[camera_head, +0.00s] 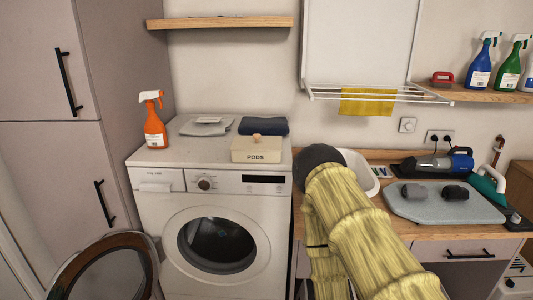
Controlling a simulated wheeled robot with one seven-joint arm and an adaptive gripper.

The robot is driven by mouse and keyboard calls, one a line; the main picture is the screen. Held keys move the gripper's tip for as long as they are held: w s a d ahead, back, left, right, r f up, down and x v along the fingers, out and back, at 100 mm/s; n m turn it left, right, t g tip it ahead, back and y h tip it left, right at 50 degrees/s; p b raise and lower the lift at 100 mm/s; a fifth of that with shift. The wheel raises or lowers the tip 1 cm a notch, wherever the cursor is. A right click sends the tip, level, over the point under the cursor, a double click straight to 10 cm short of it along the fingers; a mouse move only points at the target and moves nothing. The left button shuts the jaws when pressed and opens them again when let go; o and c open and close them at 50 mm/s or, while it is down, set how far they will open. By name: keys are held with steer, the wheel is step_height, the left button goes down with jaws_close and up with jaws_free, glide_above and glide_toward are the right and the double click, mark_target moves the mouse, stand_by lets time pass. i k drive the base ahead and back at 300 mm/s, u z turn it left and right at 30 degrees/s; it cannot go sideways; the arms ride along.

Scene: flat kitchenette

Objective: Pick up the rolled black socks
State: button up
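The rolled black socks (455,193) lie as a small dark bundle on the grey-blue ironing pad (431,210) on the wooden counter at the right. A similar dark grey bundle (413,192) lies just left of them on the same pad, with a small gap between. My yellow-covered arm shows in front of the counter, bent at a dark joint left of the pad. Its end is out of the picture or hidden, so my gripper is not seen. Nothing covers the black socks in this view.
A teal-and-white iron (488,184) stands at the pad's right edge. A blue-and-grey handheld vacuum (445,163) lies behind the pad. A white basin (359,172) is partly behind my arm. The washing machine (212,230), with a PODS box (257,150) on top, stands left.

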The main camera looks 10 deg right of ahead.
mark_target(452, 192)
steer(key=z, duration=1.7)
steer(key=k, duration=1.2)
steer(key=u, duration=1.05)
steer(key=i, duration=2)
steer(key=z, duration=1.1)
steer(key=i, duration=0.55)
steer(key=z, duration=0.6)
